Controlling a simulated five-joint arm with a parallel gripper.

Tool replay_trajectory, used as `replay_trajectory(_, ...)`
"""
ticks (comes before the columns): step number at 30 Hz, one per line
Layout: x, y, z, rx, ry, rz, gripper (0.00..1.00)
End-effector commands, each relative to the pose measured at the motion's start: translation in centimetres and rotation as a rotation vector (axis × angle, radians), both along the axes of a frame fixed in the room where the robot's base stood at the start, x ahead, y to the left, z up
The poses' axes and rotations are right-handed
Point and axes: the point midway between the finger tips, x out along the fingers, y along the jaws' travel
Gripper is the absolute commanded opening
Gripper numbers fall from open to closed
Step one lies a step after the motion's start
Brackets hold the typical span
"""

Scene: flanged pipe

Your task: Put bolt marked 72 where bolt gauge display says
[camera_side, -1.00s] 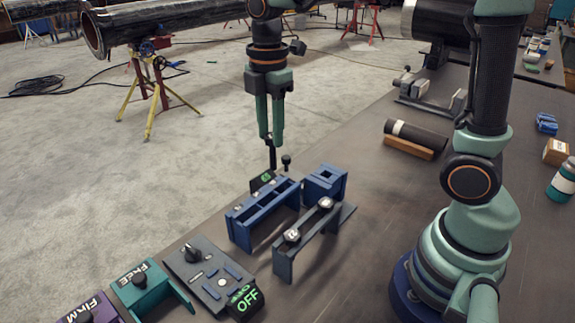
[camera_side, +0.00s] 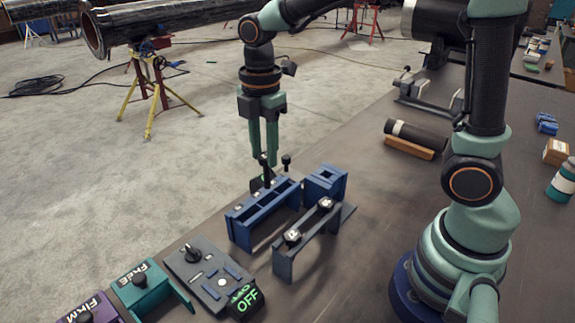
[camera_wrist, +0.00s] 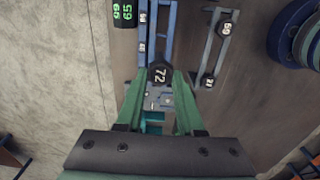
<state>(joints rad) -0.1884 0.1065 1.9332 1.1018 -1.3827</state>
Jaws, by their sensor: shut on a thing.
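My gripper (camera_side: 264,155) is shut on a dark bolt; the wrist view shows its head, marked 72 (camera_wrist: 160,73), between the fingertips. The shank hangs down at the far end of the blue rack (camera_side: 240,232); I cannot tell whether it touches anything. A small display with green digits (camera_wrist: 123,12), reading like 59 and 65, stands beside the rack in the wrist view.
A dark rack (camera_side: 284,262) holds bolts marked 59 (camera_wrist: 224,29) and 71 (camera_wrist: 208,81). A knob panel (camera_side: 197,275) with an OFF display (camera_side: 245,299), a teal box (camera_side: 143,285) and a purple box (camera_side: 88,312) stand nearer.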

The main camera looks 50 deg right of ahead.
Motion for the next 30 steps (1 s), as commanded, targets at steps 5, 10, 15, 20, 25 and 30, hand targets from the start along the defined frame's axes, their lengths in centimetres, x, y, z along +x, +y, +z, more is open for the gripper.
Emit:
replay_trajectory(5,0.0,0.0,0.0,0.000,-0.001,0.000,0.00)
replay_trajectory(10,0.0,0.0,0.0,0.000,-0.001,0.000,0.00)
replay_trajectory(15,0.0,0.0,-0.1,0.000,0.000,0.000,0.00)
replay_trajectory(20,0.0,0.0,-0.7,0.000,0.001,0.000,0.00)
replay_trajectory(25,0.0,0.0,-1.5,0.000,0.001,0.000,0.00)
replay_trajectory(30,0.0,0.0,-2.2,0.000,0.000,0.000,0.00)
